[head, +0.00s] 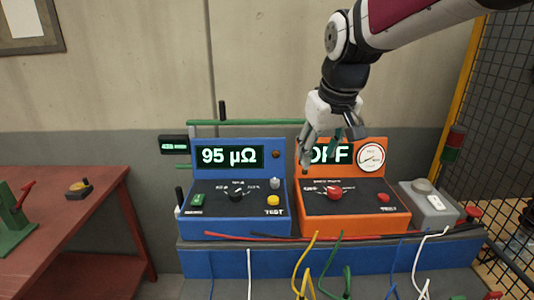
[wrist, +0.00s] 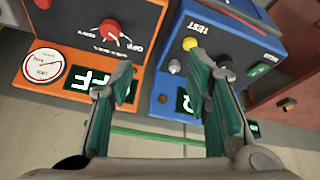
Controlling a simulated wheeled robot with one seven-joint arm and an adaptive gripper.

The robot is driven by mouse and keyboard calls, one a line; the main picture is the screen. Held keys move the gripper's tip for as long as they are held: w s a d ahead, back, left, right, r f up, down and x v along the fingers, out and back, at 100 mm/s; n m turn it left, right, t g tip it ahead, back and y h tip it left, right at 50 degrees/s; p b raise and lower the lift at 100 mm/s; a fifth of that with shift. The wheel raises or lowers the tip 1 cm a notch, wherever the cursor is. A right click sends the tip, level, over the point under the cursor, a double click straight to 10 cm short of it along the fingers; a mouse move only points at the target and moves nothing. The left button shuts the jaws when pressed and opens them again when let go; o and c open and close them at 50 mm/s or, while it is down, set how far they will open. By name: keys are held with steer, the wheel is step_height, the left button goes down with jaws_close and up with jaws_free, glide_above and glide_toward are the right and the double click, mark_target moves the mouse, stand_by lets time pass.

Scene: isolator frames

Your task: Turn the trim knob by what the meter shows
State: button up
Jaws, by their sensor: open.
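A blue meter (head: 222,222) stands on a blue bench, and its display (head: 230,157) reads 95 µΩ. A black knob (head: 237,194) sits mid-panel. A small grey knob (head: 274,183) stands above the yellow TEST button (head: 273,200); it also shows in the wrist view (wrist: 174,67). No readable label tells me which is the trim knob. My gripper (head: 323,148) is open and empty, in front of the orange meter's display. In the wrist view, my fingers (wrist: 162,78) stand apart, with the grey knob and the gap between meters beyond them.
The orange meter (head: 356,225) shows OFF, partly hidden, with a red knob (head: 334,193) and round dial (head: 370,157). A grey box (head: 430,208) stands right of it. Cables lie along the front. A red table (head: 80,185) is left; a mesh fence (head: 505,130) is right.

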steer(key=n+y+p, duration=0.1)
glide_toward(275, 181)
steer(key=p+x, duration=0.1)
steer(key=x, duration=0.8)
steer(key=shift+w+d+r, duration=0.1)
steer(key=shift+w, duration=0.05)
jaws_close()
